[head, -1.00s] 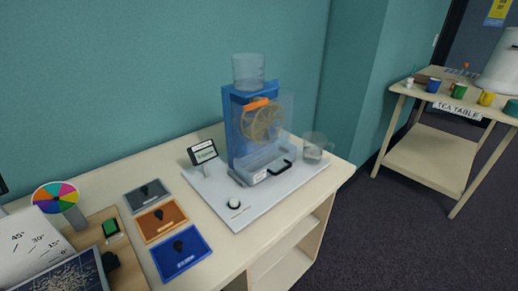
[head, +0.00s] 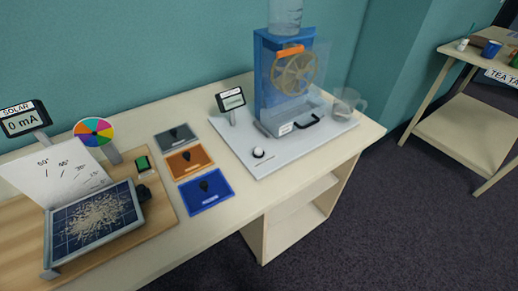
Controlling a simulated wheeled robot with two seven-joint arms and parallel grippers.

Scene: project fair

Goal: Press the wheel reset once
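A blue water-wheel stand (head: 268,84) with a tan spoked wheel (head: 296,74) behind a clear panel stands on a light grey board (head: 277,160) on the table. An orange piece (head: 289,50) sits over the wheel, and a clear tank (head: 285,16) is on top. A small white knob or button (head: 258,153) with a dark ring is at the board's front left corner; its printed label is too small to read. A small display (head: 231,99) stands at the board's left. Neither gripper is in view.
A clear jug (head: 347,104) stands at the board's right. Left are three coloured cards, the blue one (head: 206,191) nearest, a green switch (head: 143,164), a colour disc (head: 94,131), a solar panel (head: 95,222) and a 0 mA meter (head: 22,122). A tea table (head: 463,130) is at right.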

